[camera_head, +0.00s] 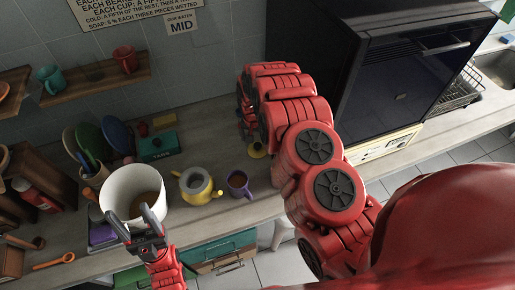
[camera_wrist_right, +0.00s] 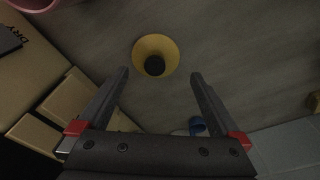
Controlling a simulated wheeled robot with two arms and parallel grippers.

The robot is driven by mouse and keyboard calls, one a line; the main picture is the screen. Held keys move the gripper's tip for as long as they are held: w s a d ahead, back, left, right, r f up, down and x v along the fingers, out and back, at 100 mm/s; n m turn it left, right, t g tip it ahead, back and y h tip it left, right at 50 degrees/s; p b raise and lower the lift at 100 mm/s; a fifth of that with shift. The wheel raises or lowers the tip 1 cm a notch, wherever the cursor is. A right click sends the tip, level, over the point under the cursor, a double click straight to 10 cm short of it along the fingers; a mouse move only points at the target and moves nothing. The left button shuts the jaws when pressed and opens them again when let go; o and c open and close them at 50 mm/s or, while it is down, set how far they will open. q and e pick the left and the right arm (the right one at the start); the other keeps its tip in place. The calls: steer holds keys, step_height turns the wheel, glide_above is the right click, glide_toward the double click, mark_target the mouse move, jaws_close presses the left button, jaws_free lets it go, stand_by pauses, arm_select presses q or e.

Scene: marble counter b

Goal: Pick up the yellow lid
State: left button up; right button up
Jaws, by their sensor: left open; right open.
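The yellow lid (camera_head: 257,150) lies on the counter beside my right arm in the head view, left of the black appliance. In the right wrist view the yellow lid (camera_wrist_right: 168,43) is a round yellow disc with a dark knob. My right gripper (camera_wrist_right: 160,73) is open and empty, its fingertips just short of the lid in that view, one to either side. In the head view the right fingers are hidden by the arm. My left gripper (camera_head: 129,211) is open at the front of the white pot (camera_head: 118,184). A yellow teapot (camera_head: 195,193) with an open top stands left of the lid.
A purple mug (camera_head: 238,184) stands between teapot and lid. A green box (camera_head: 158,147) sits behind the teapot. The black appliance (camera_head: 370,75) stands right of my right arm. A pink rim (camera_wrist_right: 35,4) and a blue object (camera_wrist_right: 198,126) show in the wrist view.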

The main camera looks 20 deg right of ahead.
mark_target(258, 146)
steer(key=shift+s+d+f+p, duration=0.1)
steer(key=shift+d+f+p, duration=0.1)
steer(key=shift+f+p, duration=0.3)
steer(key=shift+d+f+p, duration=0.25)
steer(key=shift+f+p, duration=0.4)
steer(key=shift+f, duration=0.1)
steer(key=shift+w+f, duration=0.2)
steer(key=shift+f, duration=1.05)
steer(key=shift+s, duration=0.2)
jaws_close()
